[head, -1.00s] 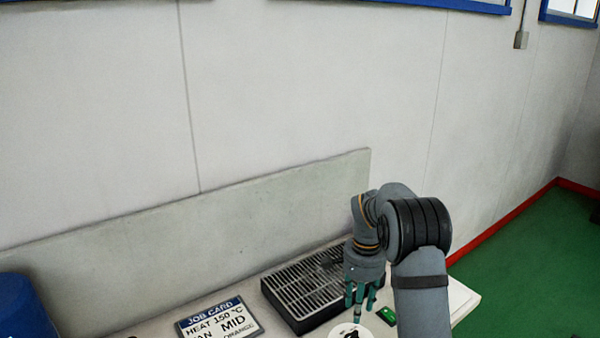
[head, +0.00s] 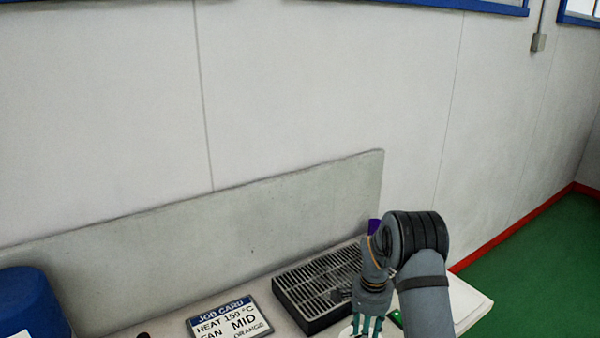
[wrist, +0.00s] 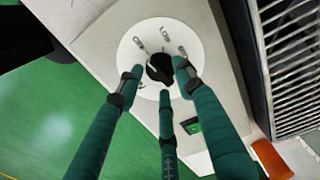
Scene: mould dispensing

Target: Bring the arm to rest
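My gripper (wrist: 161,80) has three teal fingers, spread apart with nothing visibly held between them. In the wrist view their tips frame a black part (wrist: 160,69) at the middle of a white round disc (wrist: 128,52) with small grey marks or fittings. I cannot tell how far the tips are above it. In the head view my gripper (head: 368,326) points down over the bench's front edge area, beside the grille, and its tips are partly cut off by the frame.
A dark box with a metal grille (head: 318,290) stands left of my gripper. A job card (head: 230,319) and a blue container (head: 28,304) lie further left. A purple thing (head: 374,226) shows behind my arm. A green item (wrist: 191,126) and an orange one (wrist: 271,158) are near.

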